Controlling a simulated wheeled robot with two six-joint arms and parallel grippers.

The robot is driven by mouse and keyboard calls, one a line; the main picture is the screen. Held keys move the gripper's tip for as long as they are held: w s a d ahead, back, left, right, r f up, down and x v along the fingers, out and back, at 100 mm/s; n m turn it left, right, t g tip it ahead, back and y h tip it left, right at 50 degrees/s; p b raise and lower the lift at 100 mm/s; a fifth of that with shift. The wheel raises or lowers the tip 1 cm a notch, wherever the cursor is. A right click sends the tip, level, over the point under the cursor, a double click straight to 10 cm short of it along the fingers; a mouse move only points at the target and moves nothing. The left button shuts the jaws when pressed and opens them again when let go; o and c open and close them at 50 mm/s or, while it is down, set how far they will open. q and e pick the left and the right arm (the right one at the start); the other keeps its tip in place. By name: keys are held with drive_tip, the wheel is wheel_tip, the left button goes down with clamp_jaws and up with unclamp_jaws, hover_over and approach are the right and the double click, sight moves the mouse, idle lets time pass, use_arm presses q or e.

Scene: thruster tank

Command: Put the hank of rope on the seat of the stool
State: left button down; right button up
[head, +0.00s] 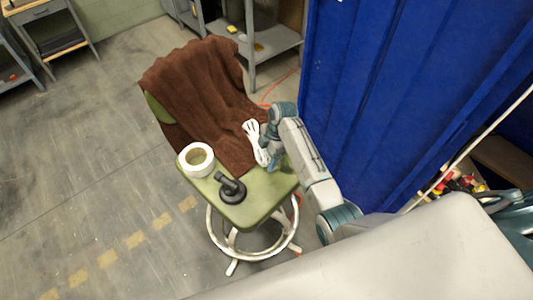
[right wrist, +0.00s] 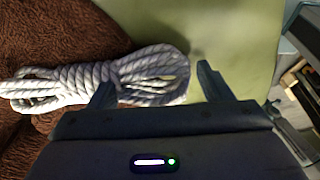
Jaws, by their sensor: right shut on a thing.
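The white hank of rope (head: 254,140) is at the stool's right side, over the brown cloth and the green seat. My right gripper (head: 270,165) reaches down over the seat's right part and is shut on the hank. In the right wrist view, the hank (right wrist: 60,88) has its looped end between the two fingers (right wrist: 156,92), with brown cloth and green seat behind it. I cannot tell whether the hank rests on the seat or is slightly above it. The stool's seat (head: 262,200) is green. My left gripper is not in view.
A brown cloth (head: 200,85) drapes over the backrest onto the seat. A white tape roll (head: 187,163) and a black handled object (head: 238,194) stand on the seat. A blue curtain-like panel (head: 390,90) rises at right. Grey shelving (head: 270,42) stands behind; floor at left is clear.

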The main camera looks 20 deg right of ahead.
drive_tip(key=shift+f, duration=0.3)
drive_tip(key=o, duration=1.2)
drive_tip(key=shift+s+f, duration=0.1)
drive_tip(key=shift+r, duration=0.5)
drive_tip(key=shift+b+v, duration=1.3)
drive_tip(key=shift+v, duration=4.65)
